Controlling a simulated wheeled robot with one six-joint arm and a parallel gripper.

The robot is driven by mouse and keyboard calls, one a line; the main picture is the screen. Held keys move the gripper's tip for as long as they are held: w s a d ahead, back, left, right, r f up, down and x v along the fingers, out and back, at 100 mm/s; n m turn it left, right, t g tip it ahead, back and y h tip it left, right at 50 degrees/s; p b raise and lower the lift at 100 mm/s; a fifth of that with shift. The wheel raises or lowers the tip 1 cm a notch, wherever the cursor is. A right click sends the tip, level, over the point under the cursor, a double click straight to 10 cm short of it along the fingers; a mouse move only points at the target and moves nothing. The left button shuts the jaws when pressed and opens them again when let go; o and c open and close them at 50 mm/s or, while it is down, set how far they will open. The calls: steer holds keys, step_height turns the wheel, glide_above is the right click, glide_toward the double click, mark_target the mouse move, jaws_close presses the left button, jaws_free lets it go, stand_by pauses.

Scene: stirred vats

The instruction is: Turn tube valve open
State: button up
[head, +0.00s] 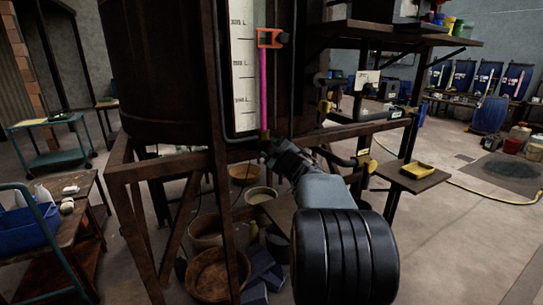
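A sight tube (263,95) filled with pink stands upright beside a white scale board (243,70) on the dark rusty vat (160,65). An orange bracket (270,38) sits across the tube near its top. A small yellowish fitting (264,134), apparently the tube valve, shows at the tube's lower end. My gripper (267,150) is right at or just below this fitting, reaching in from the lower right. Its fingers are small, dark and partly hidden by my wrist, so I cannot tell whether they touch or hold the valve.
The vat's rusty frame (142,172) stands close around my gripper. Bowls and a basket (212,280) lie beneath it. A small shelf with a yellow tray (418,170) juts out right of my arm. A cart (45,160) stands left; open floor (450,235) lies right.

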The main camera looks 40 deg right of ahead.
steer(key=n+b, duration=0.2)
steer(key=n, duration=0.2)
steer(key=shift+f, duration=0.15)
steer(key=shift+n+b, duration=1.15)
steer(key=shift+n, duration=0.85)
steer(key=o, duration=0.9)
steer(key=shift+s, duration=0.1)
steer(key=s, duration=0.4)
steer(key=s+a, duration=0.1)
steer(key=s, duration=0.8)
steer(key=shift+s+a, duration=0.3)
steer(key=shift+a, duration=0.1)
